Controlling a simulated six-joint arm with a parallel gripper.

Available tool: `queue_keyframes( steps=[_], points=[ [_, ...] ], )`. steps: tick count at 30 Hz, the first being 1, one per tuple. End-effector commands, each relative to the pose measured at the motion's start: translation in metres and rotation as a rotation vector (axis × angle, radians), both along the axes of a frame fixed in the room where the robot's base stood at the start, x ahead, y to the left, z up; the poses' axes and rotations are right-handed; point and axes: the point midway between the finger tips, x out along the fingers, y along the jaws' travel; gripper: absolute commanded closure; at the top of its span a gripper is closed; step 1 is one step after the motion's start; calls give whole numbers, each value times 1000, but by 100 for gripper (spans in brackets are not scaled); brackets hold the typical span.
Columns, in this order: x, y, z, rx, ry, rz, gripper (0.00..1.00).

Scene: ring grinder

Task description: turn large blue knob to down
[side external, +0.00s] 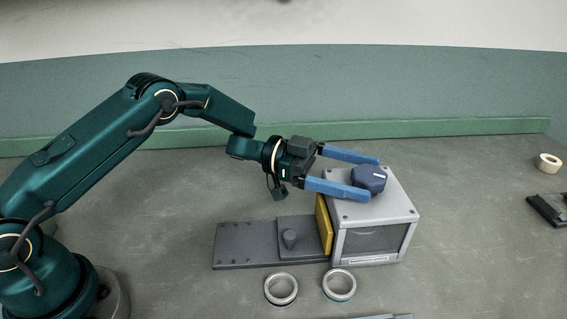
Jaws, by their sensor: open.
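The large blue knob (369,178) sits on top of the grey box-shaped machine (398,207). It is dark blue with a small white mark near its top right. My gripper (374,178) is open, with its two long blue fingers pointing right. One finger lies on the far side of the knob and the other on its near side. The near finger overlaps the knob's lower left edge in the picture. I cannot tell whether either finger touches the knob.
Two metal rings (281,290) (339,285) lie in front. A tape roll (549,163) and a black object (547,209) lie far right.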

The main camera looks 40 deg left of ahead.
Motion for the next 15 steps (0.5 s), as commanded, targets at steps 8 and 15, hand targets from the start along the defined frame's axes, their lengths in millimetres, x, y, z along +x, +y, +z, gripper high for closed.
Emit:
queue_keyframes(
  steps=[8, 15],
  points=[
    [-2, 1, -3, -8, -59, 63, 1],
    [-11, 9, -3, -16, -60, 240, 1]
  ],
)
